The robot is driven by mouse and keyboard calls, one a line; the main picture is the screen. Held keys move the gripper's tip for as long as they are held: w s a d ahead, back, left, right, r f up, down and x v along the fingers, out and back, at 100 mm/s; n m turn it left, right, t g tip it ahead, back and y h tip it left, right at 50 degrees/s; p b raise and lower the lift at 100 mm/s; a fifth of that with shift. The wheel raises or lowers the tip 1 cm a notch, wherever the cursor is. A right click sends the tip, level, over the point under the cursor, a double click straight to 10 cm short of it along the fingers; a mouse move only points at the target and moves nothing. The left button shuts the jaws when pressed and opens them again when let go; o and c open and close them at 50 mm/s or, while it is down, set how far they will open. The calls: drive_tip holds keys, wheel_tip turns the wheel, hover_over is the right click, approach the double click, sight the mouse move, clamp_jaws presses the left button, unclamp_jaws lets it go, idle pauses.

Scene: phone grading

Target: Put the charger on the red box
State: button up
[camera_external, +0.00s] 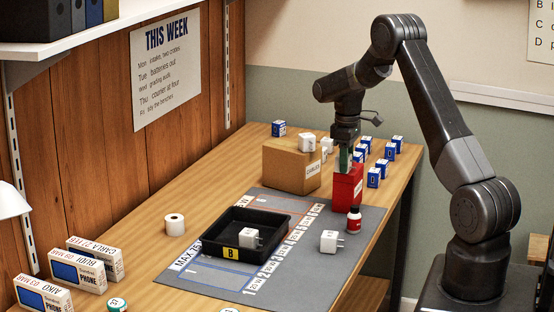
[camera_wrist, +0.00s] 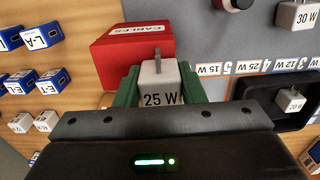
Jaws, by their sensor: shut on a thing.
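My gripper (camera_external: 345,165) is down at the red box (camera_external: 345,190) on the far part of the desk. In the wrist view its green fingers (camera_wrist: 158,86) are shut on a white charger (camera_wrist: 160,85) marked 25 W, prongs pointing away. The red box (camera_wrist: 130,50), with a white CABLES label, lies just beyond the charger. I cannot tell whether the charger touches the box. In the external view the held charger is hidden by the gripper.
A cardboard box (camera_external: 290,165) with a white charger (camera_external: 306,142) on top stands left of the red box. Several blue boxes (camera_external: 374,177) stand to its right.

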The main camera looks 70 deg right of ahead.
drive_tip(key=o, duration=1)
wheel_tip(320, 180, up, 12)
drive_tip(key=shift+r+b, duration=0.15)
drive_tip(key=shift+b, duration=0.7)
